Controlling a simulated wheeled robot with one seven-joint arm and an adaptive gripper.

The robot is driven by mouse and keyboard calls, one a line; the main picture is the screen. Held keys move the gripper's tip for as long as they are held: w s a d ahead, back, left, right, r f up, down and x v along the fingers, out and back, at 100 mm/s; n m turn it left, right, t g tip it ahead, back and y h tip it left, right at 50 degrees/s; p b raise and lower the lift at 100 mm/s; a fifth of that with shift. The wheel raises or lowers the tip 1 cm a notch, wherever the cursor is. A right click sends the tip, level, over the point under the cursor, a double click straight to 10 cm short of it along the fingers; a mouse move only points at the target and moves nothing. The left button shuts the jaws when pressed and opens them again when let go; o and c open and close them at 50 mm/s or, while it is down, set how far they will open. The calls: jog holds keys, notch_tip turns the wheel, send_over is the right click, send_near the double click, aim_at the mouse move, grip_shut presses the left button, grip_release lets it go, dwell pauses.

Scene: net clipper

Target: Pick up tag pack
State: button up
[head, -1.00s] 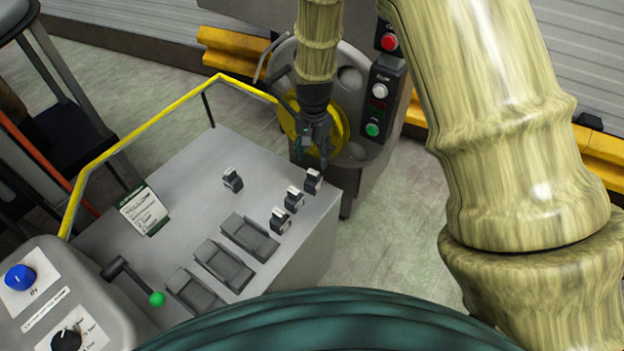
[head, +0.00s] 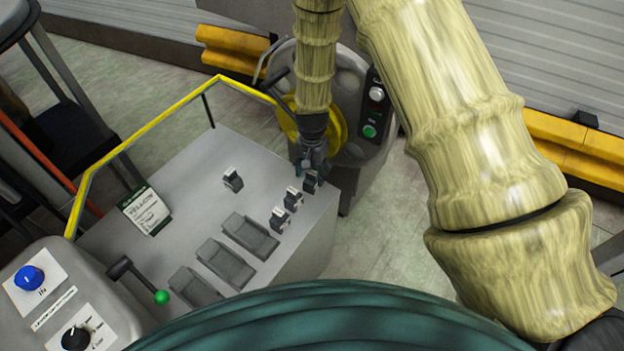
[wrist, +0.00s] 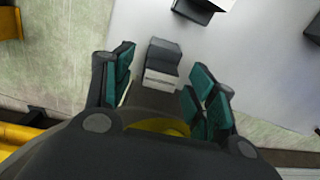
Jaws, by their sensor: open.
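Several small dark blocks with pale tops stand on the grey table; I take these for tag packs. One tag pack (head: 312,182) stands near the table's far right corner, partly hidden by my gripper (head: 311,166). In the wrist view this tag pack (wrist: 162,66) shows between the teal pads of my open gripper (wrist: 160,88), with gaps on both sides. The jaws are not closed on it. Two more packs, a middle one (head: 293,198) and a nearer one (head: 280,219), line the right edge. Another pack (head: 232,180) stands apart to the left.
Three dark shallow trays, one of them here (head: 250,236), lie on the table (head: 190,190). A white and green card (head: 147,210) lies at left, near a yellow rail (head: 150,133). A grey machine with a yellow wheel (head: 338,122) stands behind the far right corner.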

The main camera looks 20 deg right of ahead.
jog(key=shift+f, duration=0.55)
jog(key=c, duration=1.1)
jog(key=shift+r, duration=0.1)
